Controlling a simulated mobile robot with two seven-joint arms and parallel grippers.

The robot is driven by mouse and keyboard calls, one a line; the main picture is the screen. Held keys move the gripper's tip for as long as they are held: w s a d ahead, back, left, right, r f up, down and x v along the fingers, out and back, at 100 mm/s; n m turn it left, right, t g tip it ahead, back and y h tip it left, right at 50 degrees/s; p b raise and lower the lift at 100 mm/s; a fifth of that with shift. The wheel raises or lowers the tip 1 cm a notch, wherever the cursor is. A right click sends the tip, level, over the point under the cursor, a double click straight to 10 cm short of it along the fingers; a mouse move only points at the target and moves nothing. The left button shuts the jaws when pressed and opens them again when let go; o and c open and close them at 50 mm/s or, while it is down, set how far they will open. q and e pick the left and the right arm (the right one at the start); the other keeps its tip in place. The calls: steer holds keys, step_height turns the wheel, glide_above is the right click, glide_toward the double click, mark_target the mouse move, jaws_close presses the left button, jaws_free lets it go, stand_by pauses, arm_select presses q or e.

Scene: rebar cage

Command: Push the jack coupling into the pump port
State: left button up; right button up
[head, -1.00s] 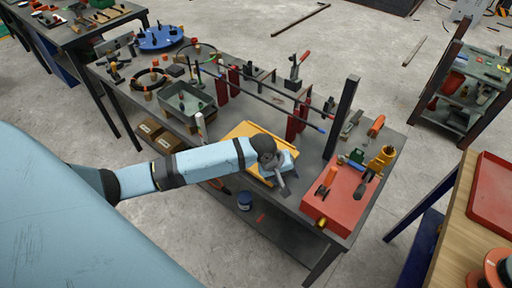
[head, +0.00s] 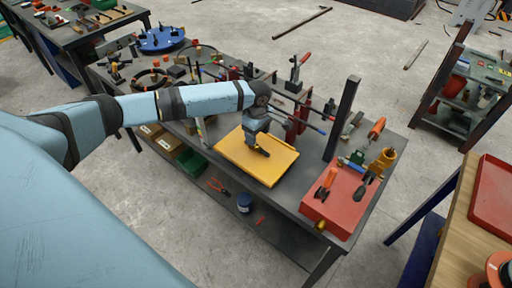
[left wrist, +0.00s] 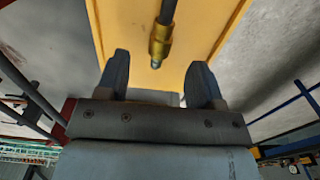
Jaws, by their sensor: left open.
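A brass coupling (left wrist: 160,42) with a silver tip, on the end of a dark hose, shows in the left wrist view against the yellow tray (left wrist: 205,28). My left gripper (left wrist: 159,66) is open, with the coupling's tip in line with the gap between its fingers; I cannot tell whether they touch. In the head view the left gripper (head: 262,151) points down over the yellow tray (head: 275,172), and the coupling cannot be made out. A red block (head: 340,200) stands right of the tray, with a small brass-yellow fitting (head: 320,224) at its front. I cannot tell which part is the pump port. My right gripper is out of view.
A dark upright post (head: 342,120) and several red-handled clamps stand behind the tray. A wooden table with a red tray (head: 496,195) is at the right.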

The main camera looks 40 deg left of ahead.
mark_target(257, 148)
arm_select(q)
steer(key=shift+s+f+p, duration=0.1)
steer(key=shift+f+p, duration=0.25)
steer(key=shift+f, duration=2.8)
steer(key=shift+c, duration=0.3)
steer(key=c, duration=1)
